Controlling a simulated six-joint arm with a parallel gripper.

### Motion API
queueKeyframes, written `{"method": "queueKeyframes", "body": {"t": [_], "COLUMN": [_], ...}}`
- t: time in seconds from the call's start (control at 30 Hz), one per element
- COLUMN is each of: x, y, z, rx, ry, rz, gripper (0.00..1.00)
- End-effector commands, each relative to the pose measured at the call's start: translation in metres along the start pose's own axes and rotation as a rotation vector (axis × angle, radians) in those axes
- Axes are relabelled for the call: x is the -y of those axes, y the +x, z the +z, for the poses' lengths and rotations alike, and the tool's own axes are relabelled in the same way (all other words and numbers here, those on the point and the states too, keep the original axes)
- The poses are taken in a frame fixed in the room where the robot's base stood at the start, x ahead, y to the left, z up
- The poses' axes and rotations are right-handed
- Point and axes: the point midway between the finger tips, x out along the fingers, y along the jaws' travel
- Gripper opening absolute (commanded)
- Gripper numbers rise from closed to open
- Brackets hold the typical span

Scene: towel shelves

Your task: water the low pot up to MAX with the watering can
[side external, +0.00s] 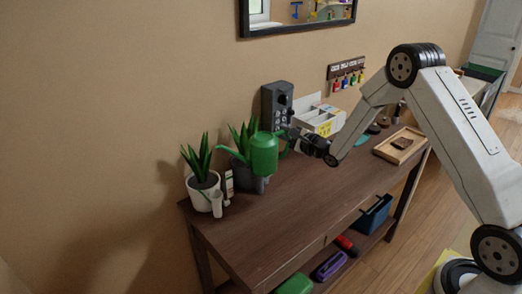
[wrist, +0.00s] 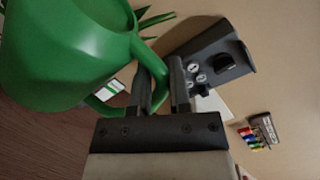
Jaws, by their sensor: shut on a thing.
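My gripper (side external: 292,134) is shut on the handle of the green watering can (side external: 264,154) and holds it over the left part of the table. In the wrist view the can (wrist: 60,50) fills the upper left, with its handle between the two fingers (wrist: 160,84). A white pot (side external: 203,193) with a spiky plant stands at the table's left end, a small pale tube (side external: 217,204) at its front. A dark grey pot (side external: 243,181) with a similar plant is partly hidden behind the can. I cannot read a MAX mark or see any water.
A dark grey device with knobs (side external: 277,102) stands against the wall, also in the wrist view (wrist: 215,62). A white box (side external: 318,121) and a wooden tray (side external: 399,146) lie farther right. The table's front middle (side external: 300,205) is clear.

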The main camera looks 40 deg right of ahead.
Motion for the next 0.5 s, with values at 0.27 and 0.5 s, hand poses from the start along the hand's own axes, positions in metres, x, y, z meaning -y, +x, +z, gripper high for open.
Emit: {"method": "queueKeyframes", "body": {"t": [0.27, 0.5], "x": [-0.014, -0.015], "y": [0.001, 0.001], "z": [-0.01, -0.011], "rx": [0.003, 0.003], "ry": [-0.001, -0.001], "rz": [-0.007, -0.007], "gripper": [0.0, 0.0]}}
